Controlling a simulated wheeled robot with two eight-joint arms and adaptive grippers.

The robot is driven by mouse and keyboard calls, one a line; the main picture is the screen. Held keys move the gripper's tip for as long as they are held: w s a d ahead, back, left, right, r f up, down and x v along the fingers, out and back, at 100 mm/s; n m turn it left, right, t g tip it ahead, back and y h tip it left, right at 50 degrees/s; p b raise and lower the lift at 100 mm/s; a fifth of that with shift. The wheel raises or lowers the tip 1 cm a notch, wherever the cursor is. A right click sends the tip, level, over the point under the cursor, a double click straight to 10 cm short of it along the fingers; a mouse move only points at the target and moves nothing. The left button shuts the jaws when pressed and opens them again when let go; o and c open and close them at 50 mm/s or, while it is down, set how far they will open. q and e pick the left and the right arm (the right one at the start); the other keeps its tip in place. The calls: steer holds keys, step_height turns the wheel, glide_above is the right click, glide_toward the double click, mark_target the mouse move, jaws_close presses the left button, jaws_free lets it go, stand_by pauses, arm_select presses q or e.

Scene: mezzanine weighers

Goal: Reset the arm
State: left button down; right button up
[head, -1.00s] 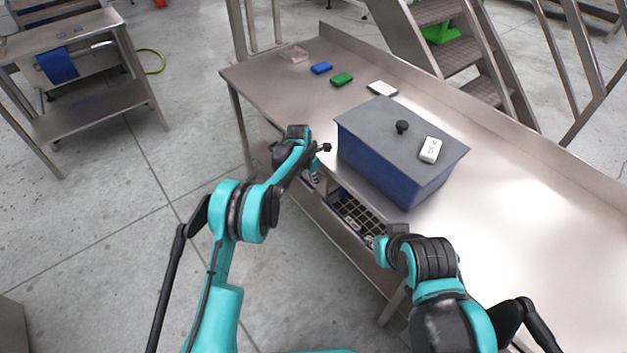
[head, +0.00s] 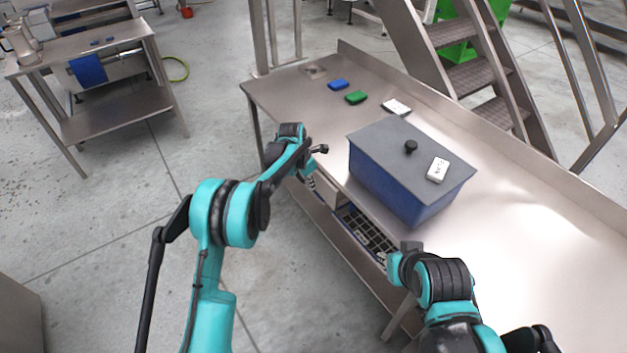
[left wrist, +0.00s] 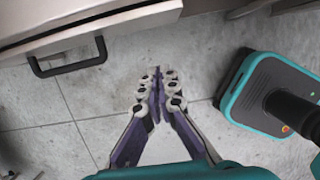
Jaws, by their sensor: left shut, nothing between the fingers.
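My left gripper (head: 309,181) hangs beside the front edge of the steel bench in the head view, small and partly hidden by its wrist. In the left wrist view its fingers (left wrist: 158,82) are shut with nothing between them, above the grey floor. My left arm (head: 225,212) reaches forward, bent at the elbow. My right arm (head: 445,278) is bent over the bench's near side, and its gripper does not show.
The steel bench (head: 540,240) carries a lidded blue bin (head: 385,187) with a white device (head: 437,169) on top. Blue (head: 338,85) and green (head: 356,97) items lie behind it. A black drawer handle (left wrist: 68,66) is near my left fingers. The bench's right side is clear.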

arm_select(q)
steer(key=s+a+r+m+t+y, duration=0.1)
steer(key=s+a+r+m, duration=0.5)
steer(key=s+r, duration=0.35)
steer(key=s+a+r+m+t, duration=0.2)
steer(key=s+a+r+m, duration=0.35)
steer(key=s+r, duration=0.4)
steer(key=s+a+f+m+t, duration=0.1)
steer(key=s+a+m, duration=0.2)
steer(key=s+m, duration=0.3)
steer(key=s+a+m+t+y, duration=0.1)
steer(key=s+a+m, duration=0.2)
steer(key=s+m, duration=0.4)
steer(key=s, duration=0.5)
steer(key=shift+s+a+f+t, duration=0.15)
steer(key=shift+s+f+t, duration=0.15)
steer(key=shift+f, duration=0.05)
